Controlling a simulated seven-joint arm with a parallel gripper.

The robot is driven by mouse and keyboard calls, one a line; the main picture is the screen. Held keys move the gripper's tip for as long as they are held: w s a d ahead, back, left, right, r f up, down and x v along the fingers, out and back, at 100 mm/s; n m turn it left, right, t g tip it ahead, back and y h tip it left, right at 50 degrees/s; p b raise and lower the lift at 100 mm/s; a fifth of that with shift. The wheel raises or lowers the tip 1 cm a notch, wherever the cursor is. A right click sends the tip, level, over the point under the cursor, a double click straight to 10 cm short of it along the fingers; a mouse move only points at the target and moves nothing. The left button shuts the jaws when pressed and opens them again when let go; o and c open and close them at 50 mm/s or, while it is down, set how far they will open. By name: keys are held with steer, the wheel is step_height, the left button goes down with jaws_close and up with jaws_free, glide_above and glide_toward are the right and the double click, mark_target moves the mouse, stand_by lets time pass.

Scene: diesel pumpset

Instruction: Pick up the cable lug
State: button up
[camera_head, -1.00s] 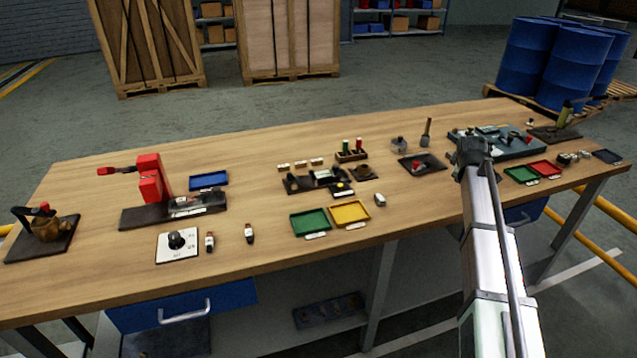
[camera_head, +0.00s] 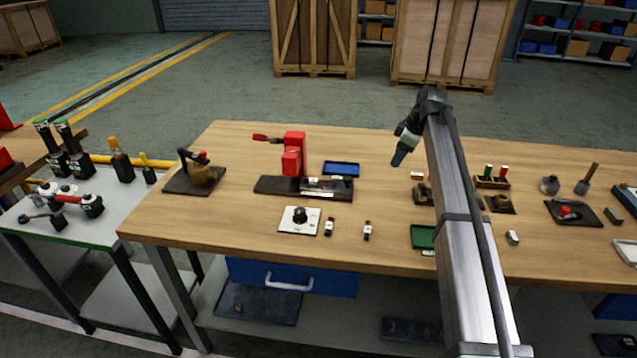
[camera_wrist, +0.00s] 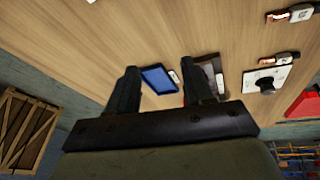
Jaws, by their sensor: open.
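Two small pieces with white labels and dark and coppery ends lie on the bench front: a left one (camera_head: 329,227) and a right one (camera_head: 367,232). They also show at the upper right of the wrist view, the left one (camera_wrist: 280,57) below the right one (camera_wrist: 300,13). Either may be the cable lug; they are too small to tell. My gripper (camera_head: 402,155) is high over the back of the bench, to the right of a blue tray (camera_head: 341,168). In the wrist view my gripper (camera_wrist: 160,82) is open, with nothing between its fingers.
A red press (camera_head: 293,155) stands on a dark base left of the blue tray. A white panel with a black knob (camera_head: 299,219) lies left of the labelled pieces. A green tray (camera_head: 422,236) is partly behind my arm. The bench (camera_head: 240,150) is clear at its back left.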

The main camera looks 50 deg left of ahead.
mark_target(315, 180)
steer(key=s+a+r+n+g, duration=0.3)
steer(key=s+a, duration=0.9)
steer(key=s, duration=0.3)
steer(key=shift+h, duration=0.4)
steer(key=x, duration=1.3)
steer(key=shift+a+f, duration=0.15)
jaws_close()
